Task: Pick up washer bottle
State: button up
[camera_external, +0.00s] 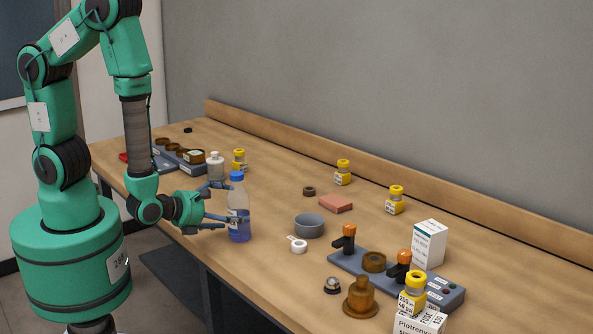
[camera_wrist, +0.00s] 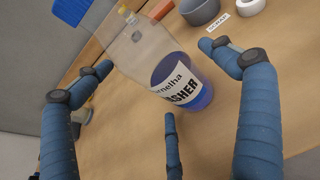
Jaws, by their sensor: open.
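The washer bottle (camera_external: 239,214) is clear with a blue cap and blue liquid low inside. It stands upright on the table near its front edge. In the wrist view the bottle (camera_wrist: 150,60) shows a white label reading "WASHER" and its blue cap at the upper left. My gripper (camera_external: 228,206) is open at the bottle's left side, with blue fingers reaching to either side of it. In the wrist view the fingers of my gripper (camera_wrist: 148,88) are spread around the bottle, one of them below it. I cannot tell whether any finger touches it.
A grey bowl (camera_external: 309,227) and a white ring-shaped part (camera_external: 298,246) lie to the right of the bottle. A white bottle (camera_external: 215,166) and a yellow-capped jar (camera_external: 239,158) stand behind it. A grey fixture (camera_external: 347,261) and a white box (camera_external: 430,244) are further right.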

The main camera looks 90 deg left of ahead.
aim_at(234, 199)
jog(key=shift+x, duration=1.05)
jog(key=c, duration=1.6)
jog(key=shift+o, duration=0.2)
jog(key=shift+r, duration=0.15)
jog(key=shift+r, duration=0.9)
jog(key=shift+s+d+r+p, duration=0.15)
jog(key=shift+r+p, duration=0.4)
jog(key=shift+r, duration=0.35)
jog(key=s+d, duration=0.2)
jog(key=s, duration=0.5)
jog(key=s+d+r+p, duration=0.1)
jog(key=s+d, duration=0.1)
jog(key=s, duration=0.6)
jog(key=shift+p, duration=0.3)
jog(key=shift+r, duration=0.1)
